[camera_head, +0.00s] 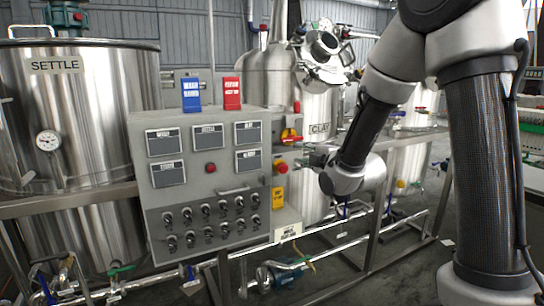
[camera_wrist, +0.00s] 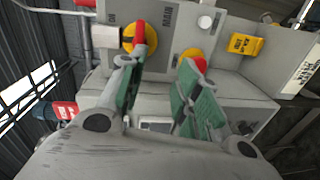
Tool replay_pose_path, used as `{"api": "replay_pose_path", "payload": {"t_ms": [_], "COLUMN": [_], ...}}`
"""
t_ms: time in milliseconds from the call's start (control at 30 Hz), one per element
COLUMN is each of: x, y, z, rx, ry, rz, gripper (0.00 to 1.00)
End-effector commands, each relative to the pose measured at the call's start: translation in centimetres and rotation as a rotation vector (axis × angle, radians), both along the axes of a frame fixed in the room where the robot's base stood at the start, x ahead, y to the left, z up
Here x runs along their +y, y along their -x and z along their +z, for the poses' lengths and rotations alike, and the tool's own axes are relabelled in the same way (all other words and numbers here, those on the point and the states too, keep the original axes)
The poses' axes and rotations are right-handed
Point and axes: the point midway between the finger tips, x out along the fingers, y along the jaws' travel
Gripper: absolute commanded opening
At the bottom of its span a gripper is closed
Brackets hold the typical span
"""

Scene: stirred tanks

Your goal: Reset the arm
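My arm (camera_head: 490,170) comes down on the right side of the head view and bends back toward the grey control box. My gripper (camera_head: 316,159) is close to the right side of that box, near the red-and-yellow rotary switch (camera_head: 290,136) and the red button (camera_head: 281,168). In the wrist view the green-padded fingers of my gripper (camera_wrist: 158,78) are apart, with nothing seen between them. The rotary switch (camera_wrist: 140,38), labelled MAIN, lies just beyond the left fingertip, and the red button (camera_wrist: 197,62) beyond the right one. Whether a finger touches either is unclear.
The control box (camera_head: 208,180) carries several screens and knobs, with a blue sign (camera_head: 191,95) and a red sign (camera_head: 232,93) on top. The steel SETTLE tank (camera_head: 85,110) stands left. Another tank (camera_head: 315,105) stands behind my gripper. Pipes and frame rails run below.

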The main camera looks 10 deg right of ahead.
Motion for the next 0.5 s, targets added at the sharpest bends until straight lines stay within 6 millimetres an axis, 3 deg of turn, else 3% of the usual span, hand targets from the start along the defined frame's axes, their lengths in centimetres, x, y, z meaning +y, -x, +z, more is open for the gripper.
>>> {"api": "replay_pose_path", "payload": {"t_ms": [133,233,367,500], "x": [-1.5,-3.4,-6.5,-9.6], "y": [2.4,6.4,13.2,22.2], "z": [-8.3,-11.7,-12.5,-10.1], "rx": [0.433,0.721,1.002,1.202], "ry": [-0.190,-0.334,-0.516,-0.705], "rz": [-0.124,-0.295,-0.579,-0.923], "gripper": [0.33,0.33,0.33,0.33]}}
